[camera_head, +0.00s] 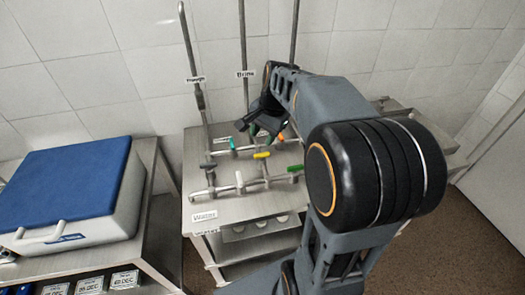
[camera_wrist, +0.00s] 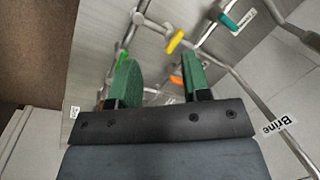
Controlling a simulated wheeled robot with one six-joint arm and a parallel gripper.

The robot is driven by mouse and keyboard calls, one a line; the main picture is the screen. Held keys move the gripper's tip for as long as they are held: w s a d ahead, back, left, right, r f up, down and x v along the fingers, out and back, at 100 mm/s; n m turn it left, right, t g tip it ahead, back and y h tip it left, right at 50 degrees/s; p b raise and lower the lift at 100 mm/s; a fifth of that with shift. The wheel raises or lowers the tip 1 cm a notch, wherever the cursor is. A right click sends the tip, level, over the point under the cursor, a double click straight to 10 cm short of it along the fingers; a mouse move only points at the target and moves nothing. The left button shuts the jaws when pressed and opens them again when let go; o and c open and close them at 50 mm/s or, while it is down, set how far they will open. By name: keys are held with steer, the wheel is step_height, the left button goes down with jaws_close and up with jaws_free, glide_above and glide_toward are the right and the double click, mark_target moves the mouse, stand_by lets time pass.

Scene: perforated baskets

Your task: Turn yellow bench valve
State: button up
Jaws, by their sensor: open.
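The yellow bench valve (camera_head: 261,155) is a small bright handle on the metal pipework of the steel bench. In the wrist view the yellow handle (camera_wrist: 175,41) lies beyond my fingertips, apart from them. My gripper (camera_head: 260,132) hangs above the back part of the pipework, behind the yellow handle in the head view. Its two green fingers (camera_wrist: 161,72) are spread apart with nothing held between them. An orange handle (camera_wrist: 176,79) shows in the gap between the fingers, partly hidden by the right finger. My arm covers the right part of the bench in the head view.
Other handles stand close by: teal (camera_head: 232,144), green (camera_head: 295,168), white (camera_head: 240,182) and orange (camera_head: 281,136). Tall pipes rise at the back, one labelled Brine (camera_head: 245,74). A blue-lidded box (camera_head: 70,185) stands on the left bench (camera_head: 150,225).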

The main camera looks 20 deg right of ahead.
mark_target(263, 153)
steer(key=w+d+f+m+g+y, duration=0.1)
steer(key=w+d+f+m+y, duration=0.1)
steer(key=w+d+f+m, duration=0.5)
steer(key=shift+m+y, duration=0.3)
steer(key=shift+m, duration=0.5)
steer(key=x, duration=0.3)
steer(key=d+x, duration=0.1)
steer(key=x, duration=0.2)
steer(key=w+p+x, duration=0.1)
steer(key=x, duration=0.2)
steer(key=shift+w+d+f, duration=0.15)
steer(key=shift+f, duration=0.3)
steer(key=shift+x, duration=0.75)
steer(key=shift+c, duration=0.2)
jaws_close()
